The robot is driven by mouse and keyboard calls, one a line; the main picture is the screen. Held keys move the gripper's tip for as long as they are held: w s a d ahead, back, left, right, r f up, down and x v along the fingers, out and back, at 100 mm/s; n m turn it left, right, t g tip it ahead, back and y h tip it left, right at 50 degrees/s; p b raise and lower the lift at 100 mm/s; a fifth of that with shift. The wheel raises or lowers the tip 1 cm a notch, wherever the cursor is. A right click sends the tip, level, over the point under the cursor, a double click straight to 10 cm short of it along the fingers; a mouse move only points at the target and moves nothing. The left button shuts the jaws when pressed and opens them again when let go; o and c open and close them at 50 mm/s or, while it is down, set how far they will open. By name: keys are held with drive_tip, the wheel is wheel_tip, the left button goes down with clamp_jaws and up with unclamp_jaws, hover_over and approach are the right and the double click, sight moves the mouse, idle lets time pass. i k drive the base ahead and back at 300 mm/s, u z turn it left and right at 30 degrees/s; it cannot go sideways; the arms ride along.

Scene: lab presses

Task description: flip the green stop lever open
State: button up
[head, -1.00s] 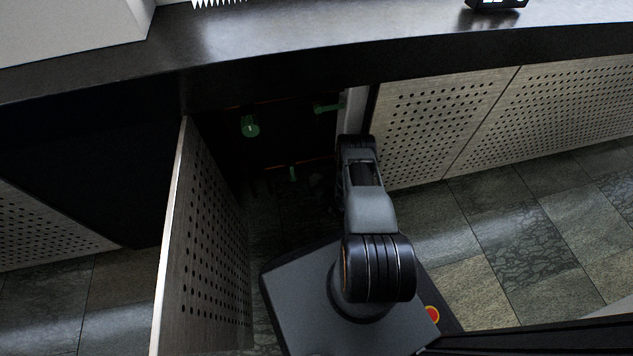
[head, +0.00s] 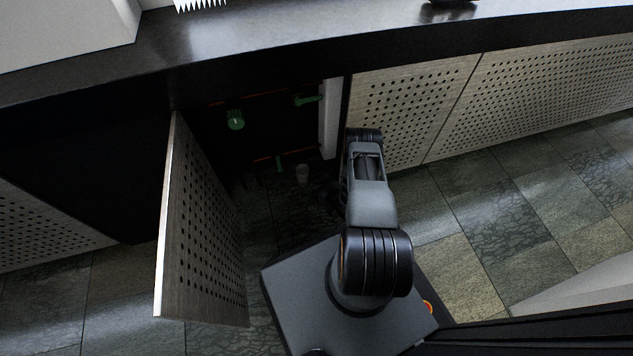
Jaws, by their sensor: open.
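A green lever-like bar (head: 307,99) lies near level at the upper right of the opening. Which one is the stop lever is not certain from here. My gripper (head: 329,193) is a dim dark shape beside my forearm, low at the right of the opening, below and apart from the green parts. It is open; its fingers are hard to make out.
An open perforated door (head: 203,225) stands to the left of my arm. Closed perforated panels (head: 415,105) are on the right. The dark counter (head: 300,48) overhangs the cupboard. Tiled floor (head: 520,210) is clear on the right.

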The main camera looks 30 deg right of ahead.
sight(280, 167)
drive_tip(key=k, duration=1)
